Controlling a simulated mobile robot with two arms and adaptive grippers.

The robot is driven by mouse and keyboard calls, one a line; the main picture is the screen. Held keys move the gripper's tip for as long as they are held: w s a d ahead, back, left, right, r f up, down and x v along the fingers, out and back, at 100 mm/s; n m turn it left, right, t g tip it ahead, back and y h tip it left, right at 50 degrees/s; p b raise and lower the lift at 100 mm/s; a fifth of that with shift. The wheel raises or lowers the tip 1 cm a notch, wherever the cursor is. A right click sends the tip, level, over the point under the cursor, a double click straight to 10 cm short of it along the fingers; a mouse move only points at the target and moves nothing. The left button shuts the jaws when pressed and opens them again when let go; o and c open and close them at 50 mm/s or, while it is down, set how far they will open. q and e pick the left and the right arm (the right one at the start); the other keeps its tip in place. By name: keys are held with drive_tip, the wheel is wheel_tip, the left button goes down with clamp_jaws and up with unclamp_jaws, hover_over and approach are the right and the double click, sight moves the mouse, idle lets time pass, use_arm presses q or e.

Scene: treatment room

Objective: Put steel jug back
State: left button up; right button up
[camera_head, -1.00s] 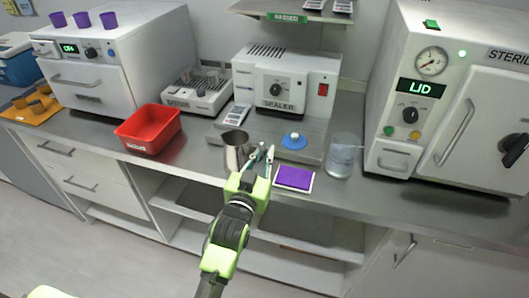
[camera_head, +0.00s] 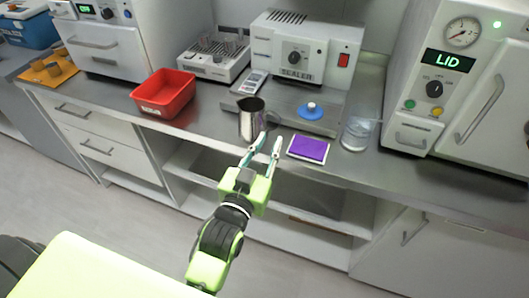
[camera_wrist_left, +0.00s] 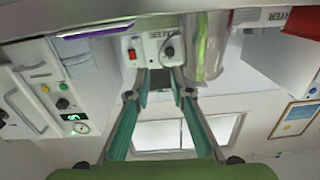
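The steel jug (camera_head: 251,122) stands upright on the steel counter, near its front edge, left of the purple square pad. My left gripper (camera_head: 267,141) is in front of the jug and slightly to its right, its two fingers apart with nothing between them. In the left wrist view the fingers (camera_wrist_left: 163,78) are also spread and empty. There the jug (camera_wrist_left: 205,48) shows beside the right-hand finger, outside the grip. My right gripper is not in view.
A red bin (camera_head: 163,93) stands left of the jug. The purple pad (camera_head: 309,149), a glass beaker (camera_head: 357,134) and a blue knobbed disc (camera_head: 311,111) are to its right. The sealer (camera_head: 300,52) stands behind, a steriliser (camera_head: 440,75) at right.

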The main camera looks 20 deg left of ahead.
use_arm(q)
drive_tip(key=shift+s, duration=1.25)
